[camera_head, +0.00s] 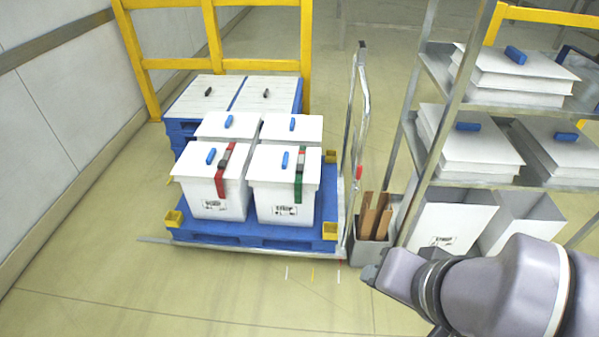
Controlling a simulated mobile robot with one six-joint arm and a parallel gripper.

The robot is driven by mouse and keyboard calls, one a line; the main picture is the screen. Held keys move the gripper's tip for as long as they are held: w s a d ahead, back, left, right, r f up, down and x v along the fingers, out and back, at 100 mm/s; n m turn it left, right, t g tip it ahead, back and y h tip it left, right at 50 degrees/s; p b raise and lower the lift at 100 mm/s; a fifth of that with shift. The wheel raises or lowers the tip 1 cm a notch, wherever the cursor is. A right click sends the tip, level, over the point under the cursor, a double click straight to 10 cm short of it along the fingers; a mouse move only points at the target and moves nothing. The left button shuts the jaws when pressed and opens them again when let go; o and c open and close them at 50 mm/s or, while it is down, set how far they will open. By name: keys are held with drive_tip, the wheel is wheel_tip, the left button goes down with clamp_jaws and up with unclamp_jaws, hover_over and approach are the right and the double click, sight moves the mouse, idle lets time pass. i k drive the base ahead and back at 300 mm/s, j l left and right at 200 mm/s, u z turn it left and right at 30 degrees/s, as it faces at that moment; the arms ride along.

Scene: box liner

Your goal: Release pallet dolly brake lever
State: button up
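The pallet dolly has a low metal frame (240,248) under a blue pallet (255,238) that bears several white lidded boxes (217,197). Its tall metal handle (364,95) rises at the right side. A small red piece (359,173) sits low on the handle and may be the brake lever; its exact shape and position are too small to tell. My gripper (369,276) is at the lower right, in front of the grey bin and apart from the red piece. Its fingers are not clear, and I see nothing held in it.
A grey bin (368,252) with brown boards stands right of the handle. A metal rack (428,175) with white lids and boxes stands at the right. A yellow rail (210,63) is behind the pallets, and a wall (70,120) is at left. The front floor (180,295) is clear.

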sight(356, 189)
drive_tip(key=i+j, duration=0.1)
drive_tip(key=i, duration=0.85)
